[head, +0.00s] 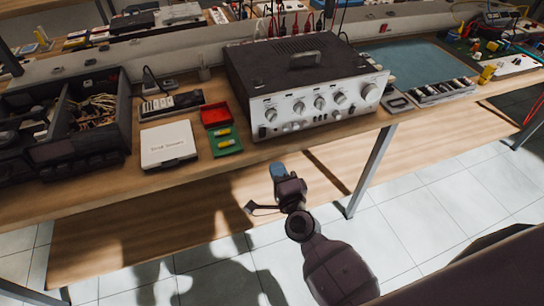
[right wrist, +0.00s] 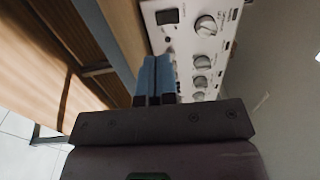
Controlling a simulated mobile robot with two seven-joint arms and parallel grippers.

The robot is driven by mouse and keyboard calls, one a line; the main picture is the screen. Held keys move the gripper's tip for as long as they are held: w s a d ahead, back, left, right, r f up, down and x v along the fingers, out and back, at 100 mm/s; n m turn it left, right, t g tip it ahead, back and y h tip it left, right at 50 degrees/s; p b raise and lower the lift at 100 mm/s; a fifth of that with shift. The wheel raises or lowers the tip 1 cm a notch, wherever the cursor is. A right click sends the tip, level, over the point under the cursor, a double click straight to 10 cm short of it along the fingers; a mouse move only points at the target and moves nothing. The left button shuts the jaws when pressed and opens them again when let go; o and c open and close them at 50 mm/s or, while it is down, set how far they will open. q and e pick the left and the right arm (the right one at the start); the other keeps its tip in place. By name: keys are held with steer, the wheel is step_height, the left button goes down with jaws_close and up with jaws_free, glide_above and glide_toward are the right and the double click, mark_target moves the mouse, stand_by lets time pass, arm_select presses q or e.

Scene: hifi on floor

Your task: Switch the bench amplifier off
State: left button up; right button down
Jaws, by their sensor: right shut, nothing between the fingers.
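The bench amplifier (head: 285,62) stands on the wooden bench, a dark box with a top handle and a silver front panel with knobs. A black rocker switch (head: 263,132) sits at the lower left end of the panel; it also shows at the top of the right wrist view (right wrist: 168,16). I cannot tell which way it is tipped. My right gripper (head: 278,168) has blue fingertips, shut and empty, in front of the bench edge, below the panel's left part in the picture. In the right wrist view the fingertips (right wrist: 155,64) overlap the panel edge; contact is unclear. My left gripper is out of view.
Left of the amplifier are a red tray (head: 215,114), a green tray (head: 226,146), a white box (head: 168,145), a power strip (head: 170,103) and an open dark chassis (head: 66,125). A blue mat (head: 410,62) lies to the right. A metal bench leg (head: 370,170) stands below.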

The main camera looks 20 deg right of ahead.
steer(key=shift+s+f, duration=0.15)
steer(key=shift+s, duration=1.8)
